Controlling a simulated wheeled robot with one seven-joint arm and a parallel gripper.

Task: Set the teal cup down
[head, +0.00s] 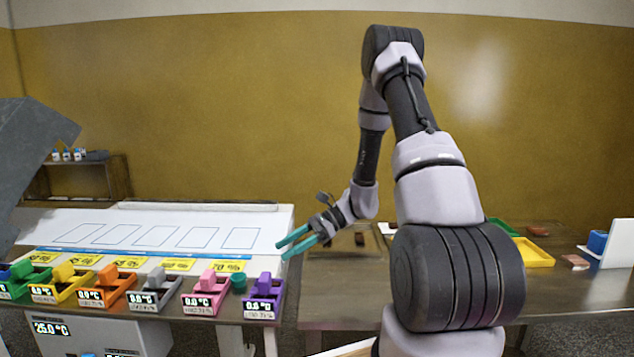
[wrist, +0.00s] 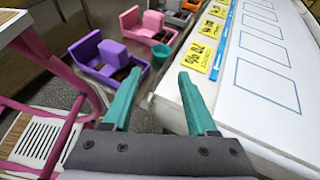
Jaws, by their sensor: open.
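The teal cup (head: 239,281) stands small and upright on the metal ledge, between the pink holder (head: 205,296) and the purple holder (head: 265,296). In the wrist view the teal cup (wrist: 161,52) shows beyond my fingertips, beside the purple holder (wrist: 100,58). My gripper (head: 285,245) has teal fingers and is apart from the cup, above and to its right in the head view. The wrist view shows my gripper (wrist: 156,82) with its fingers spread and nothing between them.
A row of coloured holders with 0.0 °C displays runs left along the ledge, including grey (head: 153,293) and orange (head: 106,290) ones. Behind them is a white panel (head: 270,222) with outlined rectangles and yellow labels. A yellow tray (head: 534,253) sits on the right table.

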